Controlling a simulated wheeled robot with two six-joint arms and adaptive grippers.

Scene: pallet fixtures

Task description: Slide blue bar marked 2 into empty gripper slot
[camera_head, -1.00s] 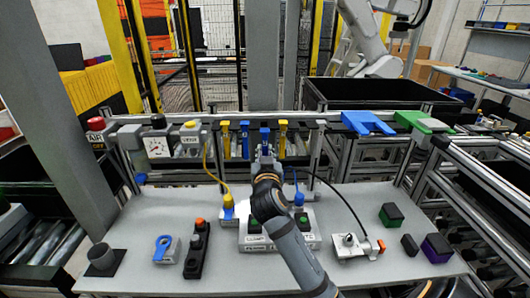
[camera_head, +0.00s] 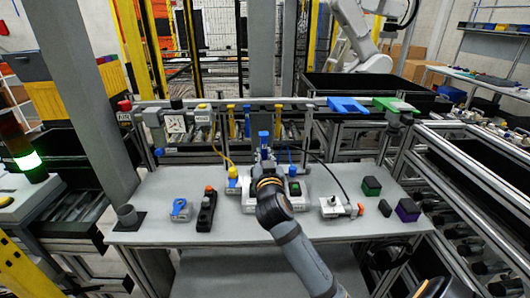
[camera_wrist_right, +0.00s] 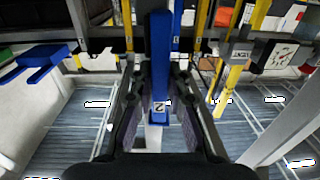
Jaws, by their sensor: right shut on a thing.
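The blue bar marked 2 (camera_head: 264,138) stands upright in my right gripper (camera_head: 265,157), in front of and below the rail (camera_head: 300,101). In the right wrist view the blue bar (camera_wrist_right: 161,62) rises between the two fingers of my right gripper (camera_wrist_right: 158,100), with its 2 label near the lower end. The fingers are shut on it. On the rail, a yellow bar (camera_head: 231,120), another blue bar (camera_head: 247,122) and a yellow bar (camera_head: 278,120) hang apart. A gap shows between the last two, above the held bar. My left gripper is not in view.
A blue holder (camera_head: 348,104) and a green holder (camera_head: 396,104) are to the right. The grey table (camera_head: 160,228) carries several small fixtures. A yellow cable (camera_head: 221,150) hangs near the bars.

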